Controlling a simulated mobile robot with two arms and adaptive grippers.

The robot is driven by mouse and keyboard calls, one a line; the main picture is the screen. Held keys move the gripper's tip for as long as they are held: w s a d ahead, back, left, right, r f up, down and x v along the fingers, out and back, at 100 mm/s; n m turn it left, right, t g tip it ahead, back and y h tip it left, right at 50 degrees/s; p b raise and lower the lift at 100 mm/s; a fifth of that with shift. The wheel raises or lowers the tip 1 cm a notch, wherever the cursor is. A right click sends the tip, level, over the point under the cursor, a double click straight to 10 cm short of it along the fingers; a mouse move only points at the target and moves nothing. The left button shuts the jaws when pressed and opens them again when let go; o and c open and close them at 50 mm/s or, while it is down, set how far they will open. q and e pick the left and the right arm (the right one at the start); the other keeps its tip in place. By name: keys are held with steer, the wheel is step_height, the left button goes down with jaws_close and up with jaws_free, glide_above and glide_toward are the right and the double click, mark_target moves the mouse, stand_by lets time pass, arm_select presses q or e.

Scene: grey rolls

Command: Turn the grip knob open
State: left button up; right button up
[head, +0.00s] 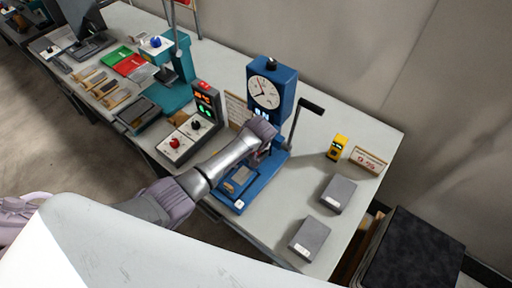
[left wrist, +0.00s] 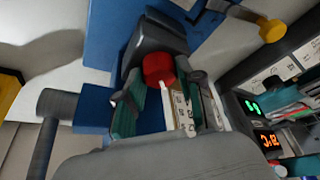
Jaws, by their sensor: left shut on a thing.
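A blue test machine (head: 272,90) with a round dial stands on the workbench, with a black-handled lever (head: 311,106) at its right. My left gripper (head: 264,152) reaches in at the front of the machine, under the dial. In the left wrist view, a red knob (left wrist: 158,69) sits on a dark grey block (left wrist: 155,42) on the blue machine. My left gripper's fingers (left wrist: 165,88) stand on either side of the red knob and are shut on it. In the head view, my gripper hides the knob. My right gripper is in neither view.
A control box (head: 190,130) with lit displays stands left of the machine. Two grey blocks (head: 339,194) (head: 310,237), a yellow device (head: 338,147) and a sign (head: 370,159) are on the right. Trays and tools lie at far left. Bench between machine and blocks is clear.

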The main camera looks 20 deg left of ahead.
arm_select(q)
steer(key=shift+w, duration=0.1)
stand_by(0.3)
steer(key=o, duration=1.2)
steer(key=shift+c, duration=0.2)
steer(key=v, duration=1.2)
steer(key=shift+d, duration=0.1)
